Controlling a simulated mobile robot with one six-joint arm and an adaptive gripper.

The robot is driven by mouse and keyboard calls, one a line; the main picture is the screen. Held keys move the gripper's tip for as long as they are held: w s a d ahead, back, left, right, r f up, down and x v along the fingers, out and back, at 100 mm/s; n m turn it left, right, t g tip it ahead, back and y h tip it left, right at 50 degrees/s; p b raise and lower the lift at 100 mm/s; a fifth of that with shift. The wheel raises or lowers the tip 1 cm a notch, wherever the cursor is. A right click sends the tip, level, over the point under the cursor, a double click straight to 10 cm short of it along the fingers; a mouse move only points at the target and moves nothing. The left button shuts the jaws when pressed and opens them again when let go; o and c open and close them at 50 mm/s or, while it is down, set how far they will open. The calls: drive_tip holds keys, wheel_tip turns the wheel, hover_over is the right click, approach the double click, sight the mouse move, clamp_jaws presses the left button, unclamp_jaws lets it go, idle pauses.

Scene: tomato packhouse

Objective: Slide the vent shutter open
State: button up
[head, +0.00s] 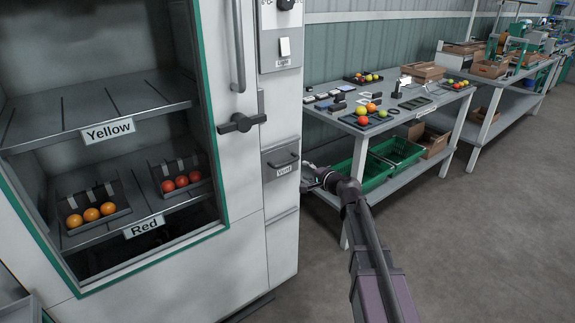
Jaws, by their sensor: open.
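The vent shutter (272,175) is a small grey panel with a dark bar handle (283,160). It sits low on the narrow side strip of the white cabinet, and a label reading "Vent" is on it. My gripper (308,170) is just right of the shutter, close to the cabinet's edge. Its fingers are small in this view and point left toward the handle. It is open and looks empty. I cannot tell the exact gap to the handle.
The cabinet holds shelves labelled Yellow (109,131) and Red (144,226), with trays of tomatoes. A light switch (285,47) and a door latch (241,123) are above the shutter. A work table (425,108) with green crates (398,151) beneath stands behind my arm. The floor at right is clear.

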sight(289, 163)
drive_tip(key=b+x, duration=0.2)
drive_tip(key=x, duration=0.9)
drive_tip(key=shift+f, duration=0.1)
clamp_jaws()
